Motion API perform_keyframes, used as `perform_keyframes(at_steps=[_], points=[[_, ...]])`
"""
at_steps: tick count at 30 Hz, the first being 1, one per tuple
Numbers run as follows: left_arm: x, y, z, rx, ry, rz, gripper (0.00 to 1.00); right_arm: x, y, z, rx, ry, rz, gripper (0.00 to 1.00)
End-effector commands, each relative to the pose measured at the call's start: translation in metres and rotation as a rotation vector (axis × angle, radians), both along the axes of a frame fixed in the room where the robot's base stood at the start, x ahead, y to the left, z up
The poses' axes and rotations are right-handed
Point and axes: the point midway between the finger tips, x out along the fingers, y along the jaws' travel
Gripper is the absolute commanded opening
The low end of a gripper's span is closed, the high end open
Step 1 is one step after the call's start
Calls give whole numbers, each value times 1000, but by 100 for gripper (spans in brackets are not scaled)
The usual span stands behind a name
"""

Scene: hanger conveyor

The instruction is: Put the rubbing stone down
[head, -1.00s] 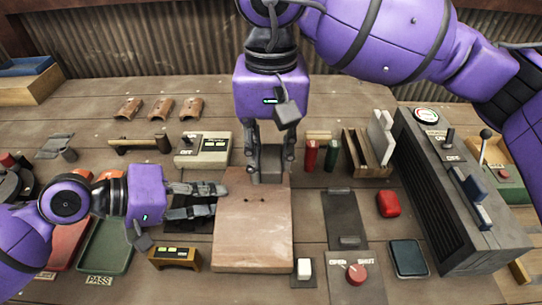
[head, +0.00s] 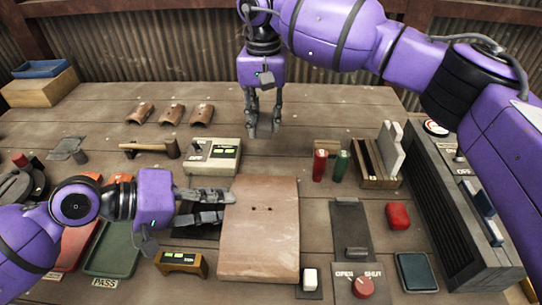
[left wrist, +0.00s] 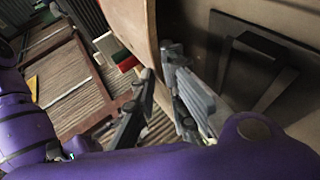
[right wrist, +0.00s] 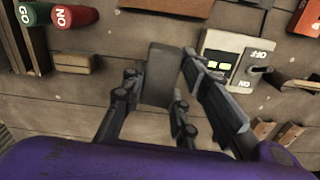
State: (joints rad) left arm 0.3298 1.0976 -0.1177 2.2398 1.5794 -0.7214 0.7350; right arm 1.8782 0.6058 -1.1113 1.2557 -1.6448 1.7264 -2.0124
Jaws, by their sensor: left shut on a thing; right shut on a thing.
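The rubbing stone, a grey block (right wrist: 160,75), is between the fingers of my right gripper (right wrist: 158,80). In the head view, my right gripper (head: 264,122) is above the bench, beyond the far edge of a tan clay tile (head: 260,240). My left gripper (head: 226,203) is shut on the left edge of this tile, which has two small holes. The left wrist view shows the tile's edge (left wrist: 132,22) at the left fingertips. The underside of the tile is hidden in the head view.
A grey switch box (head: 212,155) stands left of the tile's far end. Red (head: 320,166) and green (head: 341,165) handles and a wooden rack (head: 378,178) stand to the right. Several curved tiles (head: 171,115) lie at the back.

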Motion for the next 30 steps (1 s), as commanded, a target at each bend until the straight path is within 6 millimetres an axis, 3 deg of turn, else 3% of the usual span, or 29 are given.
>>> perform_keyframes(at_steps=[4, 8, 15, 27, 30], points=[[-1, 1, -4, 3, 11, 1, 0, 26, -14, -7, -1, -20, 36, 0], [-1, 1, -4, 3, 11, 1, 0, 27, -13, -14, 4, -24, 82, 0], [-1, 1, -4, 3, 11, 1, 0, 26, -12, -56, 4, -21, 87, 0], [-1, 1, -4, 3, 11, 2, 0, 25, -12, -105, 4, -22, 85, 0], [-1, 1, -4, 3, 11, 2, 0, 26, -12, -107, 5, -25, 85, 0]])
